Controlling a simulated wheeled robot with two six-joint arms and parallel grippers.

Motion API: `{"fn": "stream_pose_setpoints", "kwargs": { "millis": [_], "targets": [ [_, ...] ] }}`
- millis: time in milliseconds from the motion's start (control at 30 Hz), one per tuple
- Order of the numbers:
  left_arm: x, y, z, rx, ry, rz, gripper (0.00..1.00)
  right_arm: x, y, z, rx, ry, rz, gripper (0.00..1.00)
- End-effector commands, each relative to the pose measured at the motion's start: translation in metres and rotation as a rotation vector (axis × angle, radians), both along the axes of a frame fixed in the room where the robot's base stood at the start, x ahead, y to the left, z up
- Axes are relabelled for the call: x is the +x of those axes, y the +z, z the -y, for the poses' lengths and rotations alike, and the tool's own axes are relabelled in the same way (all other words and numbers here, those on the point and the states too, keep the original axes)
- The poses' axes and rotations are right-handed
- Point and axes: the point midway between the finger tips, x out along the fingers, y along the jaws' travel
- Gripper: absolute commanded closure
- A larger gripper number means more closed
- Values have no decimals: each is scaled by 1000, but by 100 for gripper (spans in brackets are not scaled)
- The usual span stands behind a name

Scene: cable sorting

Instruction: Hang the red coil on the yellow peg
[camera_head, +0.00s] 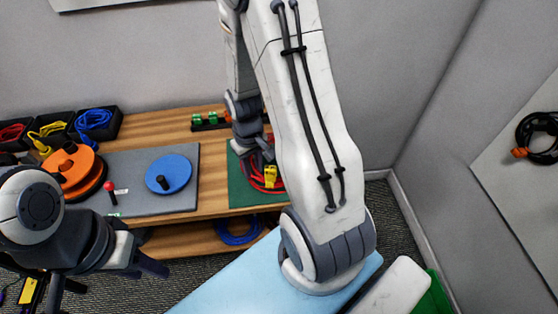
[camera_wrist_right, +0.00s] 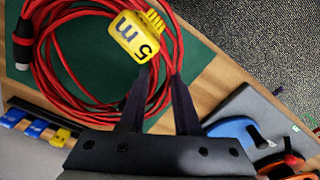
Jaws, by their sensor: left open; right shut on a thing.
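The red coil (camera_head: 258,184) is at the green mat on the bench's right end, with a yellow tag (camera_head: 271,176) on it. In the right wrist view the red coil (camera_wrist_right: 62,62) fills the upper left, and the tag reads "5 m". My right gripper (camera_wrist_right: 163,76) is shut on the coil's strands near the tag; in the head view my arm partly hides it. My left gripper (camera_head: 106,278) is open and empty, low at the left in front of the bench. I cannot make out a yellow peg.
The wooden bench (camera_head: 222,205) carries a grey mat (camera_head: 135,200) with a blue disc (camera_head: 172,172), orange reels (camera_head: 75,168) and black bins of cables at the left. A blue coil (camera_head: 237,232) lies below. A black cable (camera_head: 525,128) hangs on the right panel.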

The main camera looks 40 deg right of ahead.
Motion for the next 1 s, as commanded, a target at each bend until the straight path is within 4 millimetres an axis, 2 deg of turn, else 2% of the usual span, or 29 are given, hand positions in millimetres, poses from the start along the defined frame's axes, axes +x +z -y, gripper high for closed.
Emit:
{"fn": "stream_pose_setpoints", "kwargs": {
  "millis": [33, 100, 200, 300, 433, 833, 1000],
  "targets": [
    [0, 0, 0, 0, 0, 0, 56, -12, 10, 16, -1, -25, 4, 100],
    [0, 0, 0, 0, 0, 0, 56, -28, 20, 33, -2, -46, 4, 100],
    [0, 0, 0, 0, 0, 0, 56, -52, 32, 51, -1, -68, 2, 100],
    [0, 0, 0, 0, 0, 0, 56, -69, 40, 61, -1, -83, 2, 100],
    [0, 0, 0, 0, 0, 0, 56, -82, 45, 68, -1, -92, 0, 100],
    [0, 0, 0, 0, 0, 0, 56, -83, 45, 68, 0, -91, -1, 100],
    [0, 0, 0, 0, 0, 0, 56, -61, 30, 62, 1, -85, -4, 100]
  ]
}}
